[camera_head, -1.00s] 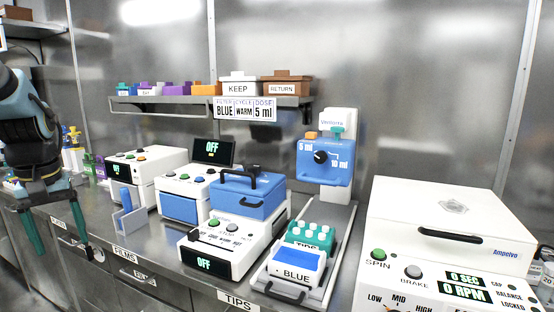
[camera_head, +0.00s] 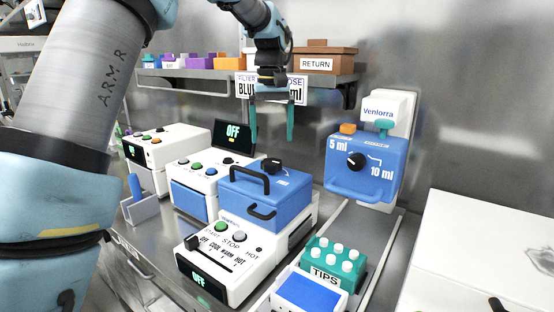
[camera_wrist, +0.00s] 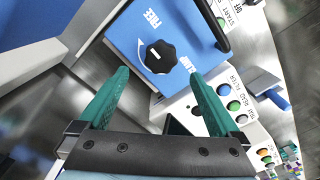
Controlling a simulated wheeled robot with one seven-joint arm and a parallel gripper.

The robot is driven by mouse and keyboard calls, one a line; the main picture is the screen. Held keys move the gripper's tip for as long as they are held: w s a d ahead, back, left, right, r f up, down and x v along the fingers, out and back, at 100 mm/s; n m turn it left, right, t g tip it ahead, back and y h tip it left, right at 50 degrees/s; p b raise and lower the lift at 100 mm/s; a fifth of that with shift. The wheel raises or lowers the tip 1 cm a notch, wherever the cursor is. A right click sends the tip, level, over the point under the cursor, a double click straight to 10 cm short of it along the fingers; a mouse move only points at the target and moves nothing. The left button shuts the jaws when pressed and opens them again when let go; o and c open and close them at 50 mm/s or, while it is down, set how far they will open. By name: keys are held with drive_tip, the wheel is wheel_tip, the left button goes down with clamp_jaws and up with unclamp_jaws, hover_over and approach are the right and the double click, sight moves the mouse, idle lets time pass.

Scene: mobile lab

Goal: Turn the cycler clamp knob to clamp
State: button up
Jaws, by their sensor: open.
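The cycler (camera_head: 262,195) is a white unit with a blue lid and black handles. Its black clamp knob (camera_head: 271,165) sits on top of the lid. In the wrist view the lobed knob (camera_wrist: 160,57) lies between the printed words FREE and CLAMP, with a white curved arrow beside it; I cannot tell surely where it points. My gripper (camera_head: 272,138) points down above the knob, with its green fingers apart and empty. In the wrist view the fingertips (camera_wrist: 158,75) stand either side of the knob, apparently above it and not touching.
A shelf (camera_head: 215,76) with coloured boxes and a RETURN bin (camera_head: 322,62) is behind my gripper. A blue doser (camera_head: 362,168) stands to the right. A green tips rack (camera_head: 334,262) is at front right. The filter reader (camera_head: 190,188) stands left of the cycler.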

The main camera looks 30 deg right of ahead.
sight(271, 161)
wheel_tip(271, 161, down, 8)
drive_tip(key=shift+f+p, duration=0.2)
drive_tip(key=shift+p, duration=0.5)
drive_tip(key=shift+a, duration=0.1)
drive_tip(key=c, duration=1.4)
drive_tip(key=shift+o, duration=0.2)
